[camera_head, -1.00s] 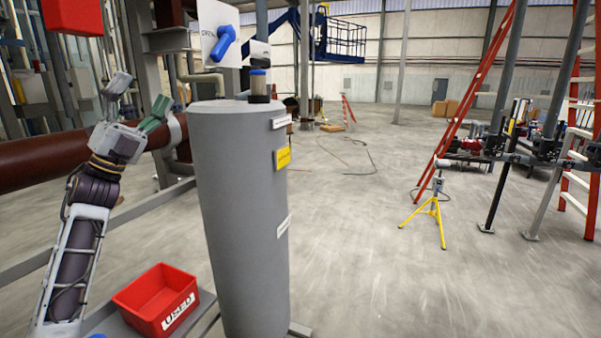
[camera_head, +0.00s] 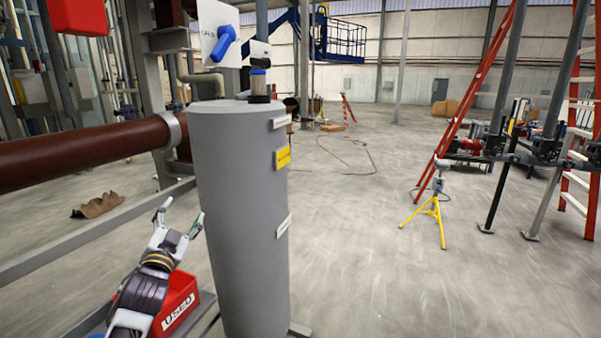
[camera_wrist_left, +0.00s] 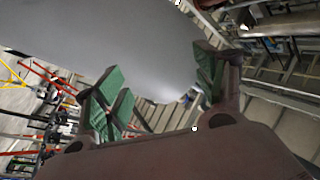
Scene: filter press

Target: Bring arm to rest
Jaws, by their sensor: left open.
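My left gripper (camera_head: 180,215) is low at the left in the head view, just left of the grey cylinder and in front of the red bin. Its two fingers point up and are spread apart. In the left wrist view the green finger pads of my left gripper (camera_wrist_left: 160,98) are apart with nothing between them. The grey cylinder (camera_head: 240,200) stands upright and its smooth wall fills the top of the wrist view (camera_wrist_left: 100,35). My right gripper is not in view.
A red bin (camera_head: 180,302) with a white label sits low beside the cylinder, partly hidden by my arm. A brown pipe (camera_head: 80,155) runs behind at left. A blue-handled valve (camera_head: 222,43) is above the cylinder. A yellow tripod stand (camera_head: 435,215) stands on open floor at right.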

